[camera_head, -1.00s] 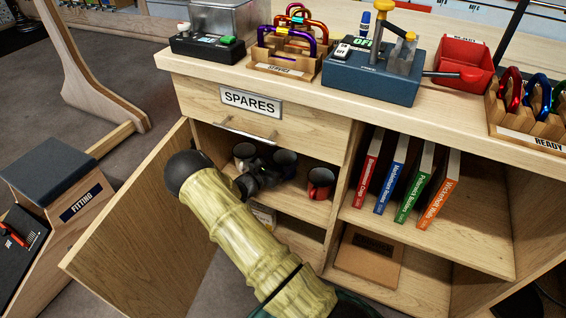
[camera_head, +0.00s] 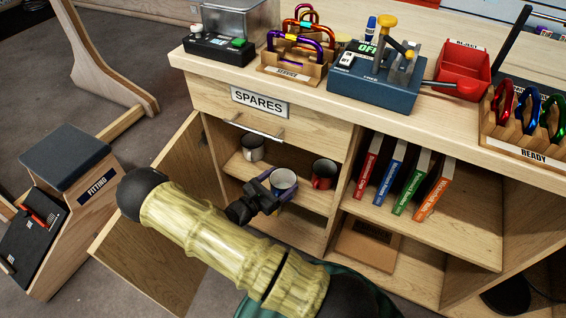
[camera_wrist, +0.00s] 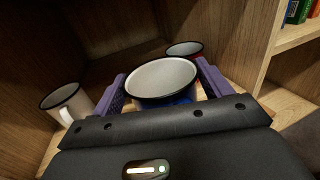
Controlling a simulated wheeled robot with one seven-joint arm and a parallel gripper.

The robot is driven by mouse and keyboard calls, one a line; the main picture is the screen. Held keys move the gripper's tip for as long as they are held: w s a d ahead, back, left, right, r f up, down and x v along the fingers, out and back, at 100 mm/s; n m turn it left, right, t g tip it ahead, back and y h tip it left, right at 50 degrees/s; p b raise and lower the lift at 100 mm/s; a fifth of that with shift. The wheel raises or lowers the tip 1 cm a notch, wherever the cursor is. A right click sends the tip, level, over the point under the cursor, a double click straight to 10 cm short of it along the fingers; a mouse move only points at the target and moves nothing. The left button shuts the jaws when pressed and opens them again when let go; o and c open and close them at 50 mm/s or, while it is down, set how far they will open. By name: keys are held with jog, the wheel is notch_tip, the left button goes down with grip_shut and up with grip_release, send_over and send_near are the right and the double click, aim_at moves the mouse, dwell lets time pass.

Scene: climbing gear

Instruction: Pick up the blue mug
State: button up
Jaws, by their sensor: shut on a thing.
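The blue mug (camera_head: 284,181), with a pale inside and dark rim, is at the front of the open cupboard's upper shelf in the head view. My gripper (camera_head: 270,193) is shut on it. In the wrist view the blue mug (camera_wrist: 165,95) sits between my gripper's two purple fingers (camera_wrist: 163,82), one on each side; only a strip of its blue outer wall shows. Its lower part is hidden, and I cannot tell whether it is clear of the shelf.
A white mug (camera_head: 252,148) stands on the shelf to the left and a red mug (camera_head: 324,173) to the right. The cupboard door (camera_head: 150,262) hangs open at left. A divider (camera_head: 345,190) separates the books (camera_head: 400,178) at right. The drawer handle (camera_head: 252,131) juts out above.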

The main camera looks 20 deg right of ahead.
jog(key=shift+s+a, duration=0.4)
jog(key=shift+s, duration=0.2)
